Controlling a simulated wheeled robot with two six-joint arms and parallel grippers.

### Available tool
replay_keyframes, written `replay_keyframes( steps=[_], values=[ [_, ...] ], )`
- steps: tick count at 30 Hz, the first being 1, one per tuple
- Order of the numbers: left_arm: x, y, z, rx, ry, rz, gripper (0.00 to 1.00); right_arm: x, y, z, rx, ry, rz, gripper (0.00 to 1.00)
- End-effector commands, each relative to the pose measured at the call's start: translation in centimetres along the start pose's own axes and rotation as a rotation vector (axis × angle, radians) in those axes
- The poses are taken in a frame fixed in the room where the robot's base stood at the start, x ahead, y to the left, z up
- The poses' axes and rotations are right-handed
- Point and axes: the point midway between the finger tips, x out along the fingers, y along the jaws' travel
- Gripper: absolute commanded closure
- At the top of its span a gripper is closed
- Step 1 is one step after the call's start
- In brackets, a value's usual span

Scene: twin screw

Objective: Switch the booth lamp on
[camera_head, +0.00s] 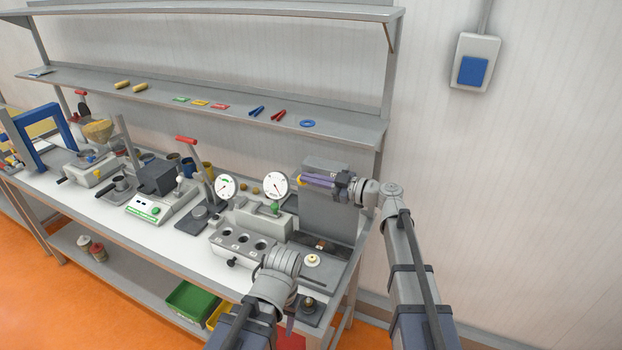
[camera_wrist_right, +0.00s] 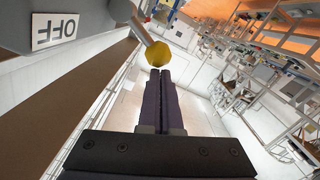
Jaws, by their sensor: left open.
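The booth is probably the grey box (camera_head: 328,212) at the right end of the bench. In the right wrist view a grey housing with an OFF label (camera_wrist_right: 55,31) fills the top left, and a lever with a yellow knob (camera_wrist_right: 159,53) sticks out from it. The knob also shows as a small yellow spot (camera_head: 300,181) in the head view. My right gripper (camera_wrist_right: 160,72) has its fingers together, tips right at the knob, with nothing seen between them; contact is unclear.
A wall box with a blue rocker (camera_head: 473,71) hangs at upper right. Dial gauges (camera_head: 276,185), a block with round holes (camera_head: 240,240) and a red-handled press (camera_head: 195,160) crowd the bench. A shelf (camera_head: 200,100) runs above.

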Motion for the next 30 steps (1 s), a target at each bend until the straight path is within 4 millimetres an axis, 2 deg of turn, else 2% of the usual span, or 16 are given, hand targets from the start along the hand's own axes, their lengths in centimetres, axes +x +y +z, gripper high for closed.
replay_keyframes(
  steps=[8,16,26,30],
  values=[
    [1.5,0.1,-0.1,0.003,0.000,-0.001,0.48,0.0,-1.3,1.1,-0.156,-0.001,0.008,1.00],
    [3.7,0.3,-0.2,0.008,0.000,-0.001,0.48,0.1,-2.7,2.7,-0.398,-0.002,0.020,1.00],
    [5.9,0.5,-0.3,0.010,0.000,-0.002,0.48,0.2,-3.6,4.8,-0.387,-0.002,0.020,1.00],
    [5.5,0.5,-0.3,0.010,0.000,-0.002,0.48,0.2,-3.5,4.4,-0.386,-0.002,0.020,1.00]
  ],
)
